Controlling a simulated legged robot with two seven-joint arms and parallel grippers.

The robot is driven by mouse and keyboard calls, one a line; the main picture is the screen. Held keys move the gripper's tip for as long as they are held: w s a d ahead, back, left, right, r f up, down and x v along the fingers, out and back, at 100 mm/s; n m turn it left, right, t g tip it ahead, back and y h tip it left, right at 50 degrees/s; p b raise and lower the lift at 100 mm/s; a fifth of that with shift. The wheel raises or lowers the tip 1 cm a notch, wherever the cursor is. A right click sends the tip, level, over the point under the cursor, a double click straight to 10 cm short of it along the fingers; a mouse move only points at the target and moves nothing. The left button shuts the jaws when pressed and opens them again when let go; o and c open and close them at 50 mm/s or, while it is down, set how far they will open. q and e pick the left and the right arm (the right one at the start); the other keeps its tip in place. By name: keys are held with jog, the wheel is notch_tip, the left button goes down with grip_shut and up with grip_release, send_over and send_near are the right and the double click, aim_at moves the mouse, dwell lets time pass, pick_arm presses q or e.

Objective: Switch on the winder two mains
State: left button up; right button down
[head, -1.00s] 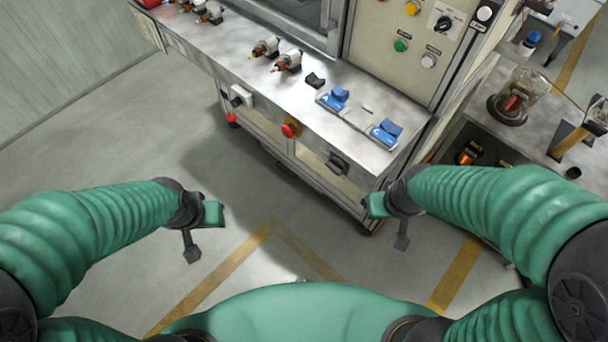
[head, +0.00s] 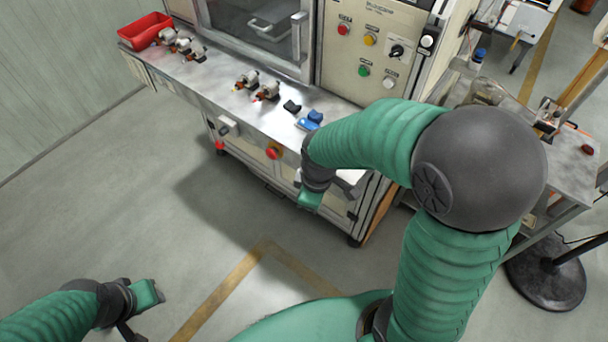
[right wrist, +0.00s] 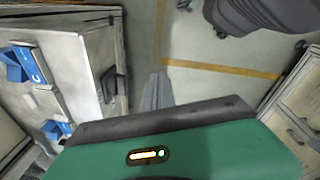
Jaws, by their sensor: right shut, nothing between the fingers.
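The winder cabinet (head: 240,120) stands ahead; I cannot read its label. On its front face, a dark switch (right wrist: 110,86) shows left of my right fingers in the right wrist view. In the head view it is mostly hidden behind my right wrist. My right gripper (head: 309,198) hangs in front of the cabinet's right part, below the worktop edge. Its fingers (right wrist: 157,92) are shut and empty, apart from the switch.
A red and yellow button (head: 273,151) is on the front edge, left of my right gripper. Blue clamps (right wrist: 18,65) and small motor parts (head: 265,90) sit on the worktop. A button panel (head: 375,60) stands above. The floor before the cabinet is clear.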

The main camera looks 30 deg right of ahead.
jog(key=shift+w+d+r+n+g+p, duration=0.4)
jog(key=shift+w+d+r+n+p, duration=1.1)
jog(key=shift+r+n+p, duration=1.65)
jog(key=shift+w+d+r+n+g+p, duration=0.4)
jog(key=shift+w+d+r+n+p, duration=1.05)
jog(key=shift+r+n, duration=1.85)
jog(key=shift+n, duration=0.65)
jog(key=f+p, duration=0.1)
jog(key=f, duration=0.3)
jog(key=f+p, duration=0.1)
jog(key=f, duration=0.4)
jog(key=f+p, duration=0.1)
jog(key=f, duration=0.4)
jog(key=shift+w+a+f, duration=0.1)
jog(key=shift+a+f, duration=0.05)
jog(key=shift+a, duration=0.25)
jog(key=shift+d+f, duration=0.1)
jog(key=shift+f, duration=0.25)
